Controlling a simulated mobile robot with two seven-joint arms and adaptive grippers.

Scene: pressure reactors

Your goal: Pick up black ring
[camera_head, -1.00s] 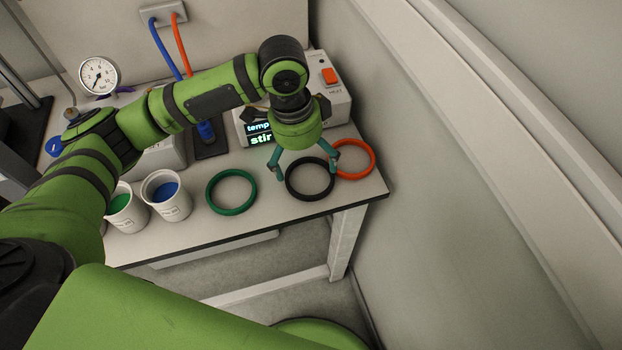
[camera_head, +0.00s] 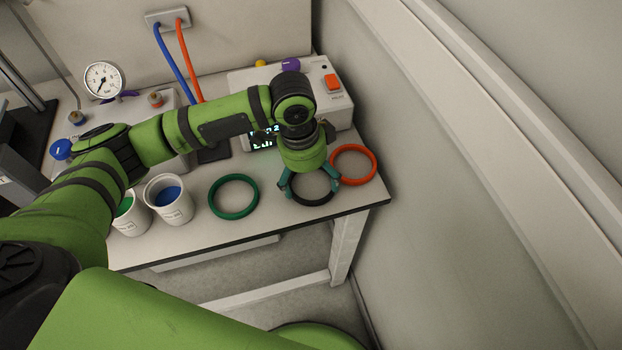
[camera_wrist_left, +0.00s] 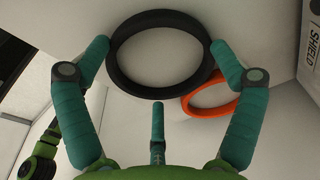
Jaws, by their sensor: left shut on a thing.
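The black ring (camera_head: 312,202) lies near the front right of the white table in the head view. My left gripper (camera_head: 311,190) is over it with fingers spread to both sides of the ring. In the left wrist view the black ring (camera_wrist_left: 157,92) spans between the fingertips of my left gripper (camera_wrist_left: 157,50), which press on its outer rim. The gripper hides the ring's back part in the head view. I cannot tell if the ring is clear of the tabletop. My right gripper is not in view.
An orange ring (camera_head: 371,178) lies close to the right of the black ring, and a green ring (camera_head: 233,214) to its left. Two white cups (camera_head: 176,212) stand further left. A white device (camera_head: 340,112) is behind, and a wall rises at the right.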

